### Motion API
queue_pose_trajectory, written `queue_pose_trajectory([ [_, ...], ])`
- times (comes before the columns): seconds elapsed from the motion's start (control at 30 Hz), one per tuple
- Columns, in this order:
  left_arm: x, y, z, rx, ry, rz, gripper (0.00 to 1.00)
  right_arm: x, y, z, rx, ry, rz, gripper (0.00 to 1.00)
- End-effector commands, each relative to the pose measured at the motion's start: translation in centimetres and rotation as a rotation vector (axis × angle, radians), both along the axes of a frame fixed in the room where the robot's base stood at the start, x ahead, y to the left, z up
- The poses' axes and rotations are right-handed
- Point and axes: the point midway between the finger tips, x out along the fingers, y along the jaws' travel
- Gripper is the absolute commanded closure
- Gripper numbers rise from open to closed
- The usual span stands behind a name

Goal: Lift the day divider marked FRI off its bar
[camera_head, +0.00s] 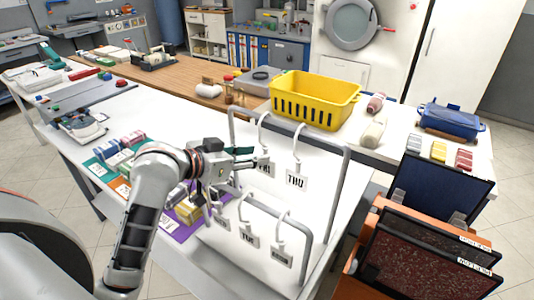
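The FRI day divider (265,169) is a white tag on a white hook, hanging from the upper bar of a grey metal rack (330,195). Its lettering is partly covered. The THU divider (296,182) hangs to its right on the same bar. Several more dividers hang on the lower bar, including TUE (249,239) and one at the right (281,257). My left gripper (240,166) is at the left edge of the FRI tag, with its fingertips close to it. Whether they touch or grip the tag cannot be told. My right gripper is out of view.
A yellow basket (315,101) stands behind the rack on the white table. Coloured mats with folded items lie left, under my arm. Bottles (228,88) stand behind. Dark framed panels in an orange holder (376,235) stand at the right.

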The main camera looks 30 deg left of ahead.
Motion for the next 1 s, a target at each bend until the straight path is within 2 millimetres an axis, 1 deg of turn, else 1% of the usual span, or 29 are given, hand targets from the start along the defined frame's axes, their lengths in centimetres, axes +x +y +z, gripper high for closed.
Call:
queue_pose_trajectory([
  [0.33,4.2,-0.8,-1.3,-0.005,0.001,-0.001,0.68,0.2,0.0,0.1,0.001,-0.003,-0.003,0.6],
  [0.47,4.9,-1.0,-1.7,-0.001,0.001,-0.001,0.68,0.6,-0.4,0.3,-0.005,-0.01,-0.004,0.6],
  [0.67,5.0,-1.0,-1.7,0.001,0.001,-0.001,0.68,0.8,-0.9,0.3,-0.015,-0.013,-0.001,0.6],
  [0.7,5.0,-1.0,-1.7,0.0,0.001,-0.001,0.7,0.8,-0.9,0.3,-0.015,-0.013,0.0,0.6],
  [0.77,5.0,-1.0,-1.7,0.0,0.001,-0.001,0.86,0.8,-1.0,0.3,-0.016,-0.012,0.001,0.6],
  [0.8,5.0,-1.0,-1.7,0.0,0.001,-0.001,0.96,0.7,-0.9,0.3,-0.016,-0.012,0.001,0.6],
  [0.83,5.0,-1.0,-1.7,0.0,0.001,-0.001,1.0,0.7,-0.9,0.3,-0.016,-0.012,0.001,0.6],
  [1.0,5.0,-1.0,-1.7,0.0,0.0,-0.001,1.0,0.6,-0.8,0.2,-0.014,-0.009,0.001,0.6],
])
